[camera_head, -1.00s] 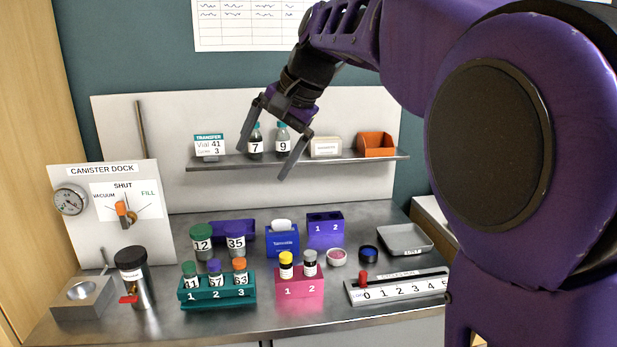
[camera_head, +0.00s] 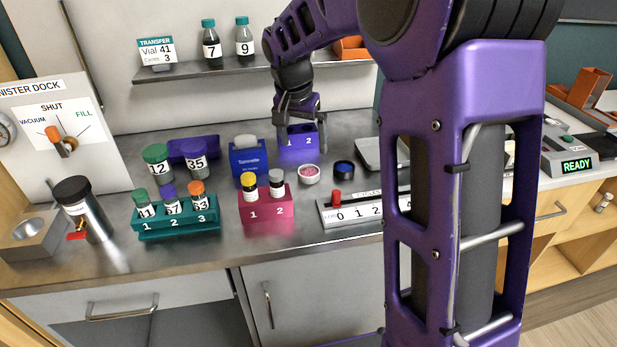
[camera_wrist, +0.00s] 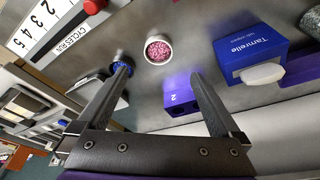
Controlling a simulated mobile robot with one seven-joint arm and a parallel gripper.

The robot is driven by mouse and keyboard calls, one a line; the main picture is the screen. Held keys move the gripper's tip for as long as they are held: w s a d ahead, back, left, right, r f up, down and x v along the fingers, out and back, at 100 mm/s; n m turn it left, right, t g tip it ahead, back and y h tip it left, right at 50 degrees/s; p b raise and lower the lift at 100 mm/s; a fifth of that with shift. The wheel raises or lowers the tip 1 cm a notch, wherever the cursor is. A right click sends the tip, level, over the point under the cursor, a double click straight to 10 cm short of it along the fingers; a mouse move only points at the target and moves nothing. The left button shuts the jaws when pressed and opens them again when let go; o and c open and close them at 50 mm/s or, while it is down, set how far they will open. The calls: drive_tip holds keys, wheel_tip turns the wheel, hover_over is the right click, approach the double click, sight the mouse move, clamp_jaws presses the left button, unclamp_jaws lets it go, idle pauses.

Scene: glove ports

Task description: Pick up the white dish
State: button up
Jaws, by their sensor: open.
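The white dish (camera_head: 308,174) is a small round dish with pink contents, standing on the steel bench. It also shows in the wrist view (camera_wrist: 158,50), upright and uncovered. My gripper (camera_head: 303,147) is open and empty, above and behind the dish in front of the purple two-slot block. In the wrist view my gripper (camera_wrist: 160,80) has its two fingers spread, with the dish beyond the fingertips and apart from them.
A dark blue-black round piece (camera_head: 344,169) lies right of the dish. The purple block (camera_head: 297,148), a blue wipes box (camera_head: 248,158), a pink rack (camera_head: 266,206) with two vials and a numbered cycle slider (camera_head: 345,212) stand close around. A grey tray (camera_head: 377,154) is partly hidden by my arm.

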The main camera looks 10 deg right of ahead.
hover_over(309, 176)
drive_tip(key=s+a, duration=0.1)
wheel_tip(309, 176, down, 4)
drive_tip(key=shift+s+f, duration=0.15)
drive_tip(key=x, duration=0.2)
drive_tip(key=b+x, duration=0.1)
drive_tip(key=x, duration=0.2)
drive_tip(key=shift+s+f, duration=0.15)
drive_tip(key=shift+s, duration=0.05)
drive_tip(key=c, duration=1.4)
